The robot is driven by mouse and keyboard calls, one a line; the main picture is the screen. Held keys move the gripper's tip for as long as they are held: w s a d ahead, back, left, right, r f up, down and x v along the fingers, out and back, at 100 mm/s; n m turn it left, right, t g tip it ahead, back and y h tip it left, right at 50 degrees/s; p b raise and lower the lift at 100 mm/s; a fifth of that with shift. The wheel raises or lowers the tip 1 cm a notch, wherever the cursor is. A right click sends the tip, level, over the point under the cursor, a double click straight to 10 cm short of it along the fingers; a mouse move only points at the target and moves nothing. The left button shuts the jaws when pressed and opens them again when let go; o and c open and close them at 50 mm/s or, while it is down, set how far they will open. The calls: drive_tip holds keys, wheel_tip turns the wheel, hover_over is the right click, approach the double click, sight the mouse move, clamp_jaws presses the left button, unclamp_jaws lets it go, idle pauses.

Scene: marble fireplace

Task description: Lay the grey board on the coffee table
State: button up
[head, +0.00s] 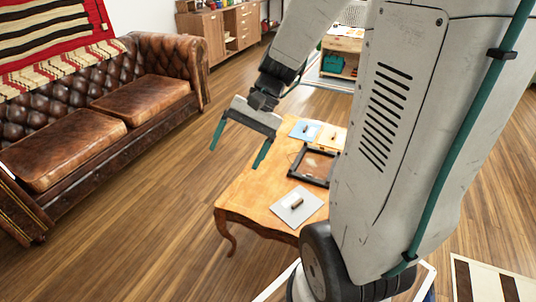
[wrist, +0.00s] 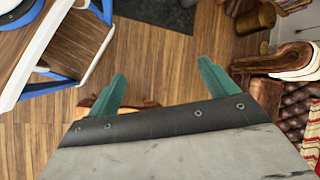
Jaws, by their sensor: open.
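The grey board (head: 291,211), with a small brown handle on top, lies flat on the near end of the wooden coffee table (head: 246,193) in the head view. My gripper (head: 236,158) is open and empty, with its teal fingers wide apart. It is up and to the left of the grey board in the picture, clear of it. In the wrist view, my open gripper (wrist: 160,86) has only floor between its fingertips. A bit of orange-brown wood shows behind its fingers there, and the grey board is not seen.
A black-rimmed frame (head: 293,170), a blue board (head: 299,135) and a tan board (head: 326,143) are farther along the table. A brown leather sofa (head: 115,110) stands at the left, with open wooden floor between. My arm hides the table's right side.

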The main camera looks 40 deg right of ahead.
drive_tip(key=s+a+r+n+h, duration=0.1)
drive_tip(key=s+r+n+h, duration=0.2)
drive_tip(key=s, duration=0.3)
drive_tip(key=s+a+r+n+t+h, duration=0.1)
drive_tip(key=s+a+r+n+h, duration=0.1)
drive_tip(key=s+r+n+h, duration=0.2)
drive_tip(key=shift+s+r+n+h, duration=0.3)
drive_tip(key=shift+s+n, duration=0.3)
drive_tip(key=shift+s, duration=1.05)
